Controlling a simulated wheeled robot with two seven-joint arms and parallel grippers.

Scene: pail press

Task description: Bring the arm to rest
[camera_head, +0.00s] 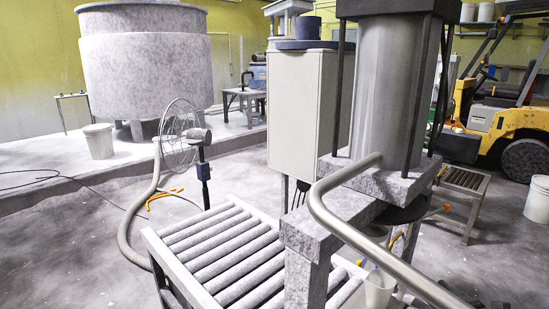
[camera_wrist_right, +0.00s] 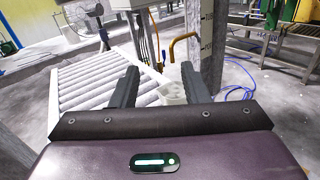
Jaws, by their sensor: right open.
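My right gripper (camera_wrist_right: 160,75) shows in the right wrist view with its two dark fingers apart. I see nothing held between them. Beyond the fingertips are a white pail (camera_wrist_right: 172,92) and a roller conveyor (camera_wrist_right: 85,85). In the head view the press (camera_head: 385,90) stands right of centre, with a bent metal pipe (camera_head: 330,205) in front of it. The white pail (camera_head: 380,288) is low beside the press frame, partly hidden by the pipe. Neither gripper shows in the head view, and my left gripper is in no view.
The roller conveyor (camera_head: 225,250) runs up to the press frame. A caged fan (camera_head: 180,135) and a pale cabinet (camera_head: 295,110) stand behind it. A large vat (camera_head: 145,70) is at the back left, a yellow forklift (camera_head: 500,120) at the right. Open floor lies left of the conveyor.

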